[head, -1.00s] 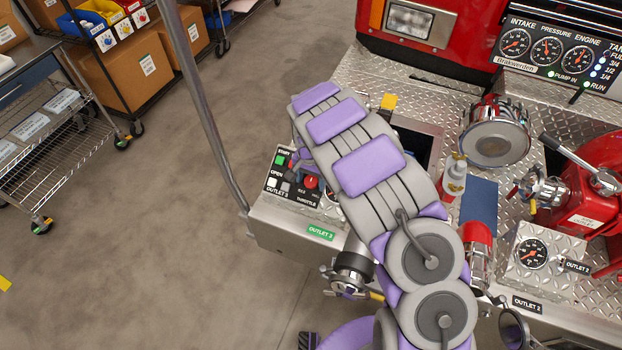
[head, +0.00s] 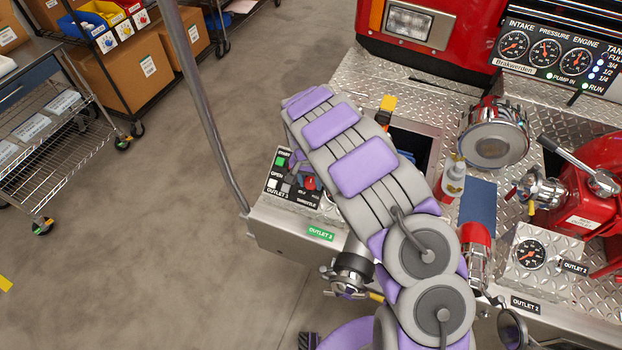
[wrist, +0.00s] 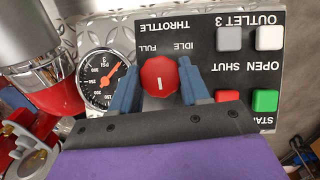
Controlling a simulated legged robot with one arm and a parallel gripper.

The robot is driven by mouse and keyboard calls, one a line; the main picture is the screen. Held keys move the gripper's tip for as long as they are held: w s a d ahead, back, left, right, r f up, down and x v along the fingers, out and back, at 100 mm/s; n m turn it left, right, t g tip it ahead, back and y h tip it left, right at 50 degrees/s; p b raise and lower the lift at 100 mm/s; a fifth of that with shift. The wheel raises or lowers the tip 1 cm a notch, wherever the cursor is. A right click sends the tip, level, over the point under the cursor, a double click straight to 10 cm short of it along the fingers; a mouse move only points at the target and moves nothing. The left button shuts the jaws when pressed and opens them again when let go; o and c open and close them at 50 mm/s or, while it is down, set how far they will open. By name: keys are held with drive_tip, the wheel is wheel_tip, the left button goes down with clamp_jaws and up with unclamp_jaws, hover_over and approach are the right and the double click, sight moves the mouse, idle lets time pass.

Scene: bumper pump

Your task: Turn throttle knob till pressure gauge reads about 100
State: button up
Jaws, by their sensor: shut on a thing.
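The red throttle knob (wrist: 159,77) sits on the black control panel (wrist: 232,85), below the "IDLE" and "FULL" marks, with its white line upright in the wrist view. My gripper (wrist: 160,70) has one blue finger on each side of the knob and is shut on it. In the head view the knob (head: 311,184) is partly hidden by my arm. The pressure gauge (head: 546,53) is the middle of three dials on the upper right panel; its small orange needle is too fine to read exactly.
A gauge marked 3 and PSI (wrist: 104,79) is beside the knob; its orange needle points to the upper right of the wrist view. Start, open and shut buttons (wrist: 265,100) are close to the right finger. A metal pole (head: 203,110) stands left of the panel.

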drive_tip(key=shift+w+a+n+h, duration=0.15)
drive_tip(key=shift+n+h, duration=0.45)
drive_tip(key=shift+n, duration=0.5)
drive_tip(key=o, duration=1.1)
drive_tip(key=shift+c, duration=0.2)
drive_tip(key=p+v, duration=0.2)
drive_tip(key=v, duration=1.5)
drive_tip(key=shift+a+r, duration=0.1)
drive_tip(key=shift+a, duration=0.05)
